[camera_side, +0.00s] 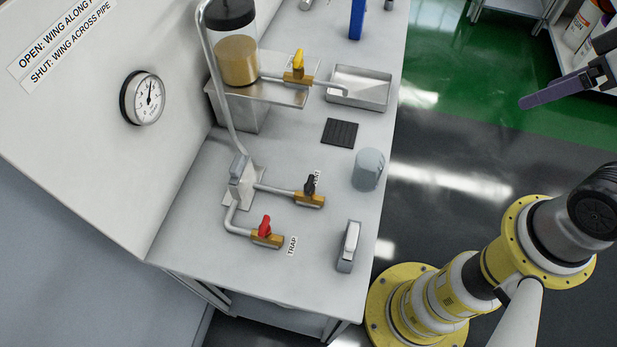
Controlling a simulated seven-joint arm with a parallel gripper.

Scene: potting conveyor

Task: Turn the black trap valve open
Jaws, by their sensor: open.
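A brass valve with a black wing (310,185) sits on the upper of two short pipes on the bench. Its wing seems to stand across the pipe, but is too small to be sure. The label beside it is small and seems to read TEST. A brass valve with a red wing (265,227) sits on the lower pipe, beside a label reading TRAP (292,246). So the TRAP label is by the red wing, not the black one. My gripper (545,92) is open and empty at the upper right, beyond the bench, partly cut off, with a purple finger showing.
A wall sign (75,40) says open is wing along pipe, shut is wing across. A yellow-winged valve (298,62), a metal tray (358,88), a black mat (340,133), a grey cup (368,169) and an upright grey-white object (348,247) stand around. A gauge (142,97) is on the wall.

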